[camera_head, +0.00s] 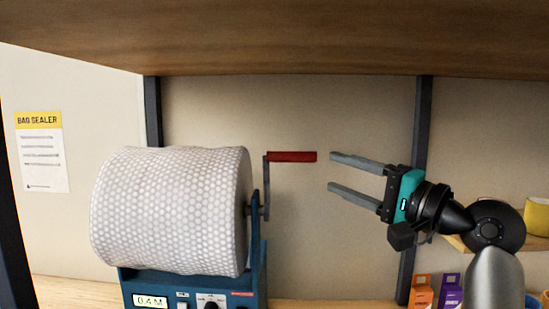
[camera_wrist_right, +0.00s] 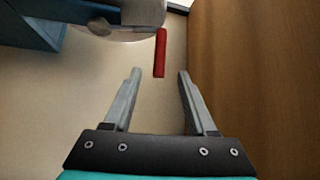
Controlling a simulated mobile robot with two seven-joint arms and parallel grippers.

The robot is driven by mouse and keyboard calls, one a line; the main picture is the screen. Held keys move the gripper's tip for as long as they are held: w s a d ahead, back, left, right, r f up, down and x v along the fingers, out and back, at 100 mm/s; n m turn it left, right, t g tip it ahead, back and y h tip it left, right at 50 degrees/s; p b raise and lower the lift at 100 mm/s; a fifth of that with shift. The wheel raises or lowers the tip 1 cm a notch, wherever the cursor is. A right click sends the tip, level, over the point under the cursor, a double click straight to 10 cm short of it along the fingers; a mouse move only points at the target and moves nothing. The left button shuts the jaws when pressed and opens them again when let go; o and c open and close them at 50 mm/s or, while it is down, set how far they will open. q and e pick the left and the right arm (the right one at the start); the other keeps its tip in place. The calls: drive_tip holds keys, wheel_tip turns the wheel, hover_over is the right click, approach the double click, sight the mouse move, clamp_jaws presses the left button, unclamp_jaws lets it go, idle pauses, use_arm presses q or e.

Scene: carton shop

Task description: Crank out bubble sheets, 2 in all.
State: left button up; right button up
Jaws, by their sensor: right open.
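A large roll of white bubble sheet (camera_head: 170,210) sits on a blue dispenser (camera_head: 190,289) at the left of the head view. Its display reads 0.4 M. A crank arm (camera_head: 266,185) on the roll's right side points up and carries a red handle (camera_head: 291,156) that sticks out to the right. My right gripper (camera_head: 332,171) is open and empty, just right of the handle's tip and apart from it. In the right wrist view the red handle (camera_wrist_right: 160,53) lies ahead of the open fingers, between their lines. My left gripper is not in view.
A wooden shelf (camera_head: 300,40) spans the top, close above. Dark posts (camera_head: 417,150) stand at the back. A "Bag Sealer" notice (camera_head: 41,150) hangs on the left wall. Orange (camera_head: 421,291) and purple (camera_head: 448,290) boxes stand at the lower right.

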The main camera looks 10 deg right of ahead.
sight(282, 153)
drive_tip(key=p+x, duration=0.2)
drive_tip(key=x, duration=1.1)
drive_tip(key=shift+w+a, duration=0.2)
drive_tip(key=shift+w, duration=0.1)
drive_tip(key=shift+w+a+r, duration=0.1)
drive_tip(key=shift+w+a, duration=0.2)
drive_tip(key=shift+w, duration=0.25)
clamp_jaws()
idle(0.4)
